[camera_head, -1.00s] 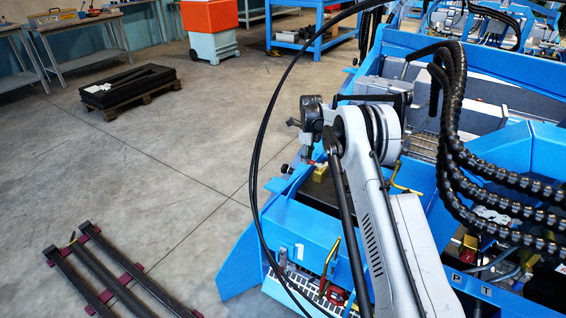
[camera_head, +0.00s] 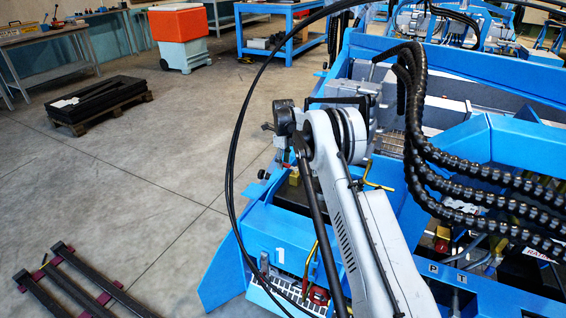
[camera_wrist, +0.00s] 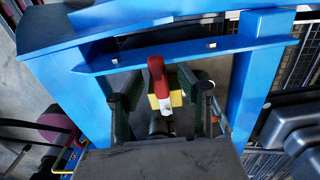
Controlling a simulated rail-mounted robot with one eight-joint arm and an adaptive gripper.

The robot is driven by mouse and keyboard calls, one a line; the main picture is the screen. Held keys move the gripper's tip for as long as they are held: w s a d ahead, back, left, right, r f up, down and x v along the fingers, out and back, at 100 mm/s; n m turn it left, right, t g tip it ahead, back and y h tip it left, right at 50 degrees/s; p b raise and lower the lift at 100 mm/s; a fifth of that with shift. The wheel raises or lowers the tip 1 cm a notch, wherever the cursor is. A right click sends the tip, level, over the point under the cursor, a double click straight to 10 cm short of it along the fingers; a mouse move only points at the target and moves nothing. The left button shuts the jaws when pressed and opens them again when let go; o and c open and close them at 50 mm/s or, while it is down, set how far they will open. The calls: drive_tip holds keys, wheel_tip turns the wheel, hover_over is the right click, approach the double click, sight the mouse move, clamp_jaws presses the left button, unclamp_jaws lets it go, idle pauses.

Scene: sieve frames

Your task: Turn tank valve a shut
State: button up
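A valve with a red handle (camera_wrist: 156,70) and a yellow body (camera_wrist: 153,101) sits in the middle of the wrist view, inside a blue frame. A white part shows below the red handle. My gripper (camera_wrist: 159,92) is open, with its dark fingers left and right of the valve and a gap on each side. Whether any fingertip touches it I cannot tell. In the head view a small yellow block (camera_head: 294,177), likely the same valve, shows just below my wrist; my fingers are mostly hidden there. No label naming the valve is legible.
Blue beams (camera_wrist: 185,57) of the machine border the valve closely. Thick black hoses (camera_head: 425,150) hang to the right of my arm. A bent yellow bar (camera_head: 378,175) stands beside my arm. The floor (camera_head: 150,180) to the left is mostly open, with a loaded pallet (camera_head: 78,126).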

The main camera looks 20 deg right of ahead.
wheel_tip(320, 180, up, 12)
idle(0.6)
idle(0.4)
